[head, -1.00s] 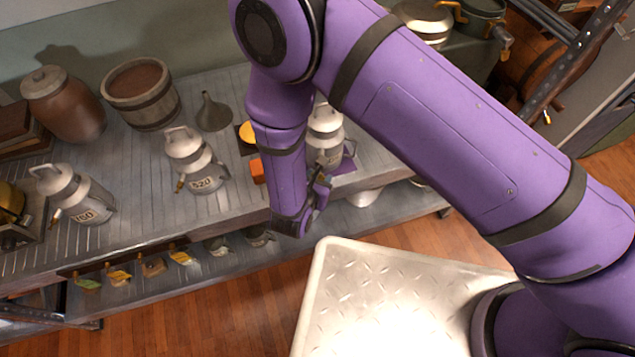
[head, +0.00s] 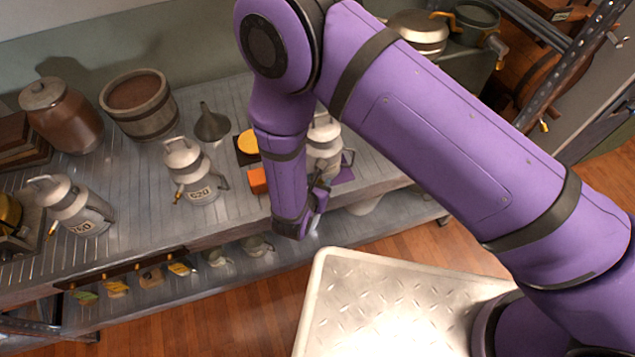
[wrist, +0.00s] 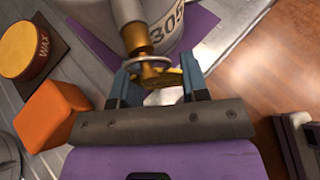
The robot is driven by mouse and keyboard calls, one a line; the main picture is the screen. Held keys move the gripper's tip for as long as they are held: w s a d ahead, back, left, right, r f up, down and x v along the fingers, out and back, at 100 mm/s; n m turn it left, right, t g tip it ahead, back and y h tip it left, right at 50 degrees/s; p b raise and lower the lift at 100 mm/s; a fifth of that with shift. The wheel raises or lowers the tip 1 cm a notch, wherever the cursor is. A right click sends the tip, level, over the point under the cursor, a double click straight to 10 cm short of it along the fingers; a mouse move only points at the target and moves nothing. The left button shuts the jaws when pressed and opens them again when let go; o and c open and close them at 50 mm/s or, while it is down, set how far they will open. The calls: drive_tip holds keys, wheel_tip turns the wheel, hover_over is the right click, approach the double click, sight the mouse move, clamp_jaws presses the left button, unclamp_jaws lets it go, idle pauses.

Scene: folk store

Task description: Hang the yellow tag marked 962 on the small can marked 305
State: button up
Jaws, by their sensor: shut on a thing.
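The small can marked 305 (wrist: 163,28) stands upright on a purple mat at the shelf's front edge. It also shows in the head view (head: 325,148), partly behind my arm. Its brass tap (wrist: 135,38) points toward my gripper in the wrist view. My gripper (wrist: 161,78) is shut on the yellow tag (wrist: 163,79), which lies between its blue fingers. The tag's wire ring (wrist: 152,61) overlaps the tap's lower end; I cannot tell whether it is around it or in front of it. The tag's number is not readable. In the head view my gripper (head: 318,196) is just before the can.
An orange block (wrist: 52,115) and a yellow wax tin (wrist: 28,50) are left of my gripper. Several tags hang along the shelf front, including a green one (head: 85,296). Wooden floor lies right of the shelf edge.

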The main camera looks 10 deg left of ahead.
drive_tip(key=o, duration=1)
drive_tip(key=shift+c, duration=0.2)
drive_tip(key=v, duration=1)
drive_tip(key=shift+s+r, duration=0.15)
drive_tip(key=shift+s, duration=0.25)
